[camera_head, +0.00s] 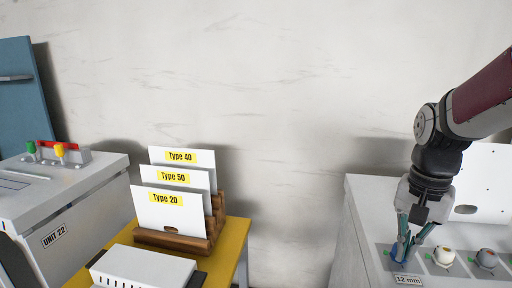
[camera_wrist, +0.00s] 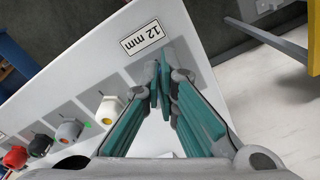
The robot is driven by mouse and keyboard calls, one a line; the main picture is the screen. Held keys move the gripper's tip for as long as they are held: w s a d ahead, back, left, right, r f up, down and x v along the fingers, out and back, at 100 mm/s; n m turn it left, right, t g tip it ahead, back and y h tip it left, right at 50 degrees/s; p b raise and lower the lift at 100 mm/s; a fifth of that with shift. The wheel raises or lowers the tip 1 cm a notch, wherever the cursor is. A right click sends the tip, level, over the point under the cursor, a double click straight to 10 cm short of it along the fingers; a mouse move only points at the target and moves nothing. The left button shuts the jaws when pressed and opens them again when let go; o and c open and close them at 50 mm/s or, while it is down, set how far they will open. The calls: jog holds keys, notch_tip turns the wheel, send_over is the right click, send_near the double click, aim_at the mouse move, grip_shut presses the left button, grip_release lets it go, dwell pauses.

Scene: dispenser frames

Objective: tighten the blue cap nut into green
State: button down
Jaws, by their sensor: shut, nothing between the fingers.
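My gripper (camera_head: 408,246) is at the front left of the grey panel, pointing down, with its teal fingers drawn together. A blue patch (camera_head: 398,253), likely the blue cap nut, shows low at the fingertips, mostly covered by them. In the wrist view my gripper (camera_wrist: 161,84) has its tips close together near the "12 mm" label (camera_wrist: 142,37). Whether the tips touch the nut cannot be told.
A white nut (camera_head: 443,257) and a grey nut (camera_head: 486,258) stand to the right, with small green marks beside them. The wrist view also shows a black nut (camera_wrist: 40,145) and a red nut (camera_wrist: 15,157). A white upright plate (camera_head: 485,185) stands behind. A card rack (camera_head: 175,240) is left.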

jog(key=shift+w+a+f, duration=0.35)
jog(key=shift+a+f, duration=0.2)
jog(key=shift+a, duration=0.1)
jog(key=shift+a+p, duration=0.1)
jog(key=shift+p, duration=0.2)
jog(key=shift+w+a+r, duration=0.1)
jog(key=shift+w+r, duration=0.05)
jog(key=shift+w, duration=0.3)
jog(key=shift+s+a+p, duration=0.15)
jog(key=shift+a+p, duration=0.05)
jog(key=shift+p, duration=0.1)
jog(key=shift+s+a, duration=0.1)
jog(key=shift+a, duration=0.1)
notch_tip(320, 180, up, 6)
jog(key=p, duration=0.2)
jog(key=shift+p, duration=0.35)
